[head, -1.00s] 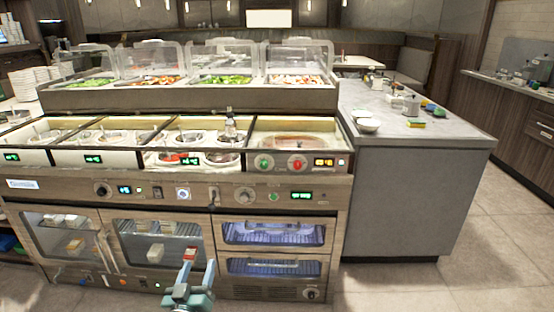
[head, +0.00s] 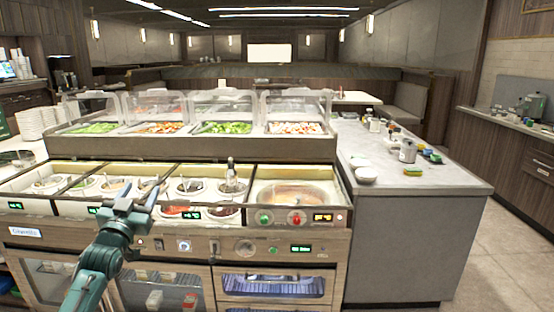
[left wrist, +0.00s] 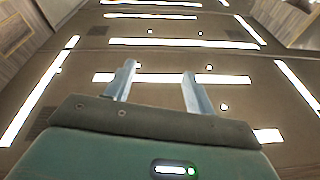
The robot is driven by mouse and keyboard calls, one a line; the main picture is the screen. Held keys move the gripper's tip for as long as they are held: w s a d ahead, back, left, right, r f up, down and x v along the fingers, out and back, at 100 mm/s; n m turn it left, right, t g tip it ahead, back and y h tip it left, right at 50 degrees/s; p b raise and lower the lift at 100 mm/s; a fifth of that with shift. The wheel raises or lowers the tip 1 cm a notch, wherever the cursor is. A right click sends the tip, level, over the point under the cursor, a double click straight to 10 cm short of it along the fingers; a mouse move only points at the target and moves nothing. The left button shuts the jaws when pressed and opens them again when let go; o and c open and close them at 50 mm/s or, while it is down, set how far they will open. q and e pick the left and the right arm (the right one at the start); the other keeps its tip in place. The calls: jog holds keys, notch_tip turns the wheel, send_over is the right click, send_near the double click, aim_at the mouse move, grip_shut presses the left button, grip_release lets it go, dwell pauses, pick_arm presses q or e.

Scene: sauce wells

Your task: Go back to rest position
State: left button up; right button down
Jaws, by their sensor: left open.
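My left gripper (head: 137,196) shows in the head view, raised in front of the sauce wells (head: 95,184) at the left of the counter. Its two fingers stand apart and nothing is between them. In the left wrist view the open fingers (left wrist: 155,85) point up toward the ceiling, which has bright light strips. My right gripper is in neither view.
The sauce station (head: 345,217) with its control panel stands close in front. Food trays under clear guards (head: 200,105) line the back. A grey counter (head: 440,185) with bowls (head: 364,174) and a metal pot (head: 408,151) is at the right. Floor is free at the far right.

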pick_arm(q)
notch_tip(320, 180, down, 7)
jog(key=a+g+y, duration=0.2)
jog(key=g, duration=0.2)
jog(key=s+d+f+m+g+h, duration=0.1)
jog(key=s+d+f, duration=0.45)
jog(key=f, duration=0.25)
jog(key=s+d+f+m+g+h, duration=0.1)
jog(key=s+d+f+g, duration=0.1)
jog(key=s+d+f, duration=0.4)
jog(key=s+d+f+g+h, duration=0.1)
jog(key=s+d+f, duration=0.2)
jog(key=s, duration=0.6)
jog(key=s+d+f+g+h, duration=0.1)
jog(key=s+d+f, duration=0.2)
jog(key=s, duration=0.6)
jog(key=s+d+f+n+g+h, duration=0.1)
jog(key=s+d+f, duration=0.2)
jog(key=s, duration=0.6)
notch_tip(320, 180, down, 3)
jog(key=shift+s+d+r+g, duration=0.15)
jog(key=shift+s+d+g, duration=0.15)
jog(key=shift+s, duration=0.05)
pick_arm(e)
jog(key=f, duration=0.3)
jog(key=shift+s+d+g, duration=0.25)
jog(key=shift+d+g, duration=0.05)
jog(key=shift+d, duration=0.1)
